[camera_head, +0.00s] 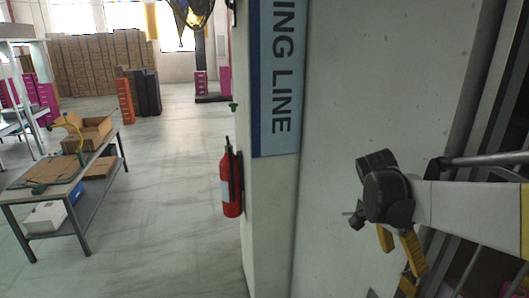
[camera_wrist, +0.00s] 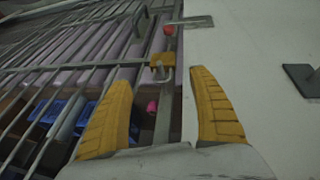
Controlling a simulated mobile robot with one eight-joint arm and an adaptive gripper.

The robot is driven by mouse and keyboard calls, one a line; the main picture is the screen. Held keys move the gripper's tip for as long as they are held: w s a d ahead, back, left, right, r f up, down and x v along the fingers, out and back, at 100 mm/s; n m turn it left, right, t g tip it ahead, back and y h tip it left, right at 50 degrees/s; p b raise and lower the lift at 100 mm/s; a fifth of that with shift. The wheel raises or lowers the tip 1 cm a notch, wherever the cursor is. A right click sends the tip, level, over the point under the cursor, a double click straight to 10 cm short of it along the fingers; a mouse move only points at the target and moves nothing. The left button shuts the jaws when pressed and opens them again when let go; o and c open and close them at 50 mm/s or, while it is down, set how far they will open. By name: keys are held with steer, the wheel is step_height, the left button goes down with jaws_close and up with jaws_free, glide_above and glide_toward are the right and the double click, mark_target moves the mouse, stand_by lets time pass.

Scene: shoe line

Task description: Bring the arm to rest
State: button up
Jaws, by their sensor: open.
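My gripper (camera_head: 402,243) is at the right in the head view, beside a pale wall, with its yellow fingers pointing down. In the wrist view, its two yellow ribbed fingers (camera_wrist: 162,112) stand apart with nothing between them. The gripper is open and empty. My arm reaches in from the right edge of the head view. Whether the fingers touch anything behind them cannot be told.
A pale wall (camera_head: 385,80) with a blue-and-white sign (camera_head: 283,75) stands close ahead. A red fire extinguisher (camera_head: 231,185) hangs on it. Metal bars (camera_wrist: 60,65) with a yellow padlock (camera_wrist: 162,66) lie beyond the fingers. A workbench (camera_head: 80,215) stands left; open floor (camera_head: 170,200) lies between.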

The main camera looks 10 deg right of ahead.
steer(key=s+a+f+n+t+y+b, duration=0.2)
steer(key=s+a+f+n+t+b, duration=0.1)
steer(key=a+f+n+b, duration=0.5)
steer(key=s+a+f+n+t+y+b, duration=0.2)
steer(key=a+f+n+t+b, duration=0.4)
steer(key=a+f+b, duration=0.8)
step_height(320, 180, down, 4)
steer(key=s+n+b, duration=0.1)
steer(key=n+b, duration=0.1)
steer(key=b, duration=0.2)
steer(key=shift+a+r+y, duration=0.25)
steer(key=shift+a+y, duration=0.05)
steer(key=shift+a, duration=0.05)
steer(key=shift+s, duration=0.1)
